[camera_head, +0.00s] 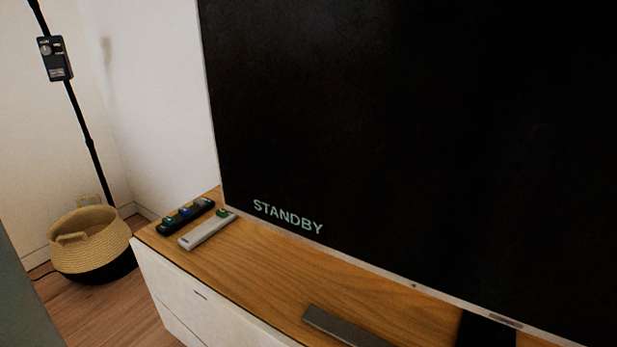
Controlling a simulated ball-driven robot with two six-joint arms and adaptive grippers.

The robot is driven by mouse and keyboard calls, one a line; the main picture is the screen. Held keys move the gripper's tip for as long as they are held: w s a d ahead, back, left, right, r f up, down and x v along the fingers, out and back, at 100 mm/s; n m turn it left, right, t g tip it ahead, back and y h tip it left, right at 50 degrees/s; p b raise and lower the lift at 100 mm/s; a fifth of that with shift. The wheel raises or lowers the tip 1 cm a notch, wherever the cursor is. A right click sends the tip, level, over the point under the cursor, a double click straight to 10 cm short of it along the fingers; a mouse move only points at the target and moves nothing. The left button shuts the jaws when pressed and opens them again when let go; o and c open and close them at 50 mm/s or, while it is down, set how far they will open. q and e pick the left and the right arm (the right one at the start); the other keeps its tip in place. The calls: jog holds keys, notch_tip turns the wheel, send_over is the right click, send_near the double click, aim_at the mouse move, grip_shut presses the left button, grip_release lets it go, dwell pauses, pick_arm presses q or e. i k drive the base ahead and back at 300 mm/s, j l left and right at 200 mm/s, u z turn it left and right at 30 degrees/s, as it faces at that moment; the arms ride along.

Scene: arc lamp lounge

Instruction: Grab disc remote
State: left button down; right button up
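Two remotes lie side by side on the wooden top of a white cabinet, at its left end below the screen. One is a black remote (186,216) with coloured buttons. The other is a light grey remote (207,231) with a green button at its far end. A dark grey flat bar (343,326) lies near the cabinet's front edge, cut off by the bottom of the view. I cannot tell which of these is the disc remote. Neither of my grippers is in view.
A large screen (420,130) reading STANDBY stands along the back of the cabinet (265,262). The wooden top between the remotes and the bar is clear. A woven basket (88,238) stands on the floor at left, near a black pole with a control box (55,58).

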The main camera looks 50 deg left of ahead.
aim_at(195, 237)
jog(key=k+j+u, duration=0.1)
jog(key=u, duration=2.05)
